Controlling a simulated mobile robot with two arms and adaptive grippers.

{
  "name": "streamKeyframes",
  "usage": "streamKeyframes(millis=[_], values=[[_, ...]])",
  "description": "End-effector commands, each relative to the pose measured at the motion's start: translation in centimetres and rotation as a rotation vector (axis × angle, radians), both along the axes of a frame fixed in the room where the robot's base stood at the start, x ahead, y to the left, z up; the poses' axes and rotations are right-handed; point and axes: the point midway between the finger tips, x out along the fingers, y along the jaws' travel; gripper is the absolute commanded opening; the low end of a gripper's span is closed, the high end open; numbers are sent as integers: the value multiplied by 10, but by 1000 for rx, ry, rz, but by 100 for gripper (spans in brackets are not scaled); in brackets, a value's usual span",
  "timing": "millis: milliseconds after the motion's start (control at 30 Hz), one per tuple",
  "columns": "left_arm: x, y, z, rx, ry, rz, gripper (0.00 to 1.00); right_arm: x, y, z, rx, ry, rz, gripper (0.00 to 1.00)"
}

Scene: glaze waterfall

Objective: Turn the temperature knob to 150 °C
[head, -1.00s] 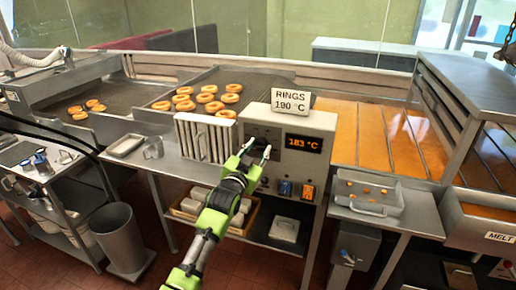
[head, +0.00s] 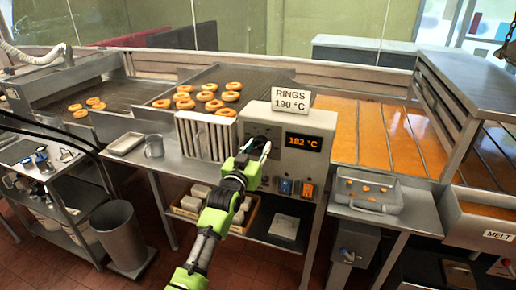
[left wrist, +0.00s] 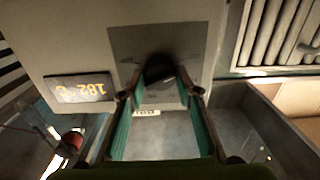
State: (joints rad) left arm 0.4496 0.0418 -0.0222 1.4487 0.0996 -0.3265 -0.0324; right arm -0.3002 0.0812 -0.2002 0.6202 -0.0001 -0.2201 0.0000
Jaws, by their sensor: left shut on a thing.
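The control box (head: 315,158) stands in the middle of the head view with its orange display (head: 304,142) reading 182 °C. The display also shows upside down in the left wrist view (left wrist: 80,88). A card on top of the box (head: 290,100) reads "RINGS 190 °C". My left gripper (head: 258,150) is at the front of the box, left of the display. In the left wrist view its fingers (left wrist: 160,98) are around the dark temperature knob (left wrist: 159,68) and shut on it. The knob's pointer and dial marks are too dark to read. My right gripper is out of view.
Blue and orange switches (head: 285,187) sit low on the box. A slatted metal rack (head: 205,137) stands close to its left. Rings lie on the mesh conveyor (head: 262,90) behind. A tray (head: 366,194) is at the right. A bin (head: 120,236) stands on the floor.

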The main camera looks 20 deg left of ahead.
Motion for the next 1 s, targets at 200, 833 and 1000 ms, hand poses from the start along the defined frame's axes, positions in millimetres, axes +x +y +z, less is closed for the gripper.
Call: streamKeyframes(millis=[200,833,1000], values=[[0,0,-1,-4,3,-1,48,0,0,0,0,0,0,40],[-40,1,-2,-1,2,0,48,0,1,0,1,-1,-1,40],[-75,3,-3,-1,4,0,48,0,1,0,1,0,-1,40]])
